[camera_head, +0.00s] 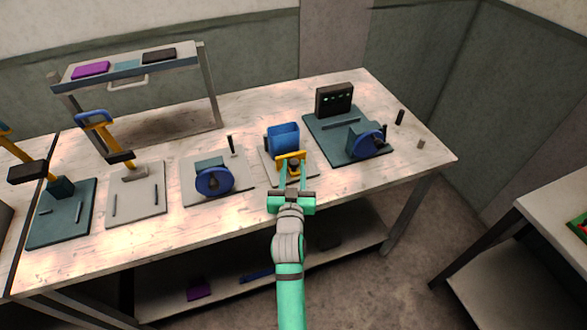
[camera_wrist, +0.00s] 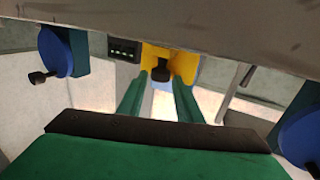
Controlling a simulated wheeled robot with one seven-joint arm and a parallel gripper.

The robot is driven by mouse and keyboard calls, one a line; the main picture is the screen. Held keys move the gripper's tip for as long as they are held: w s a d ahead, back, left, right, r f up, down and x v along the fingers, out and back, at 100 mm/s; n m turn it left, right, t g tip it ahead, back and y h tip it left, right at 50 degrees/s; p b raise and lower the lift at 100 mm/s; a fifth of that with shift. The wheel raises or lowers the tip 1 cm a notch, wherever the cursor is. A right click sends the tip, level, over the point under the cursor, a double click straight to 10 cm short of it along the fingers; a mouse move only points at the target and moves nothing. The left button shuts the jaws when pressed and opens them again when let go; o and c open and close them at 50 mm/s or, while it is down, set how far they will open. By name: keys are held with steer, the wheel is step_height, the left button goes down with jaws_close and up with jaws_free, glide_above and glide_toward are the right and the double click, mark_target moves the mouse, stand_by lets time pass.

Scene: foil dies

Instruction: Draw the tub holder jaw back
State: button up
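The tub holder has a blue tub (camera_head: 283,137) on a pale plate on the bench, with a yellow jaw (camera_head: 291,156) at its near side. The jaw (camera_wrist: 188,60) also shows in the wrist view, with a black knob (camera_wrist: 162,73) sticking out toward me. My gripper (camera_head: 293,170) reaches in from the front edge of the bench. In the wrist view its two green fingers (camera_wrist: 161,80) stand apart, one on each side of the knob. Gaps seem to show beside the knob, so the gripper looks open. Whether a finger touches the jaw is unclear.
A blue-wheeled device (camera_head: 213,180) stands to the left. A dark plate (camera_head: 320,136) with another blue wheel (camera_head: 365,144) and a dark display box (camera_head: 334,99) is to the right. Yellow-armed presses (camera_head: 108,135) and a raised shelf (camera_head: 125,68) are farther left.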

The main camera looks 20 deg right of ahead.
mark_target(290, 161)
jaws_close()
steer(key=shift+w+a, duration=0.1)
steer(key=shift+w, duration=1.6)
jaws_free()
steer(key=v, duration=1)
steer(key=shift+s+a, duration=0.1)
steer(key=shift+s, duration=0.25)
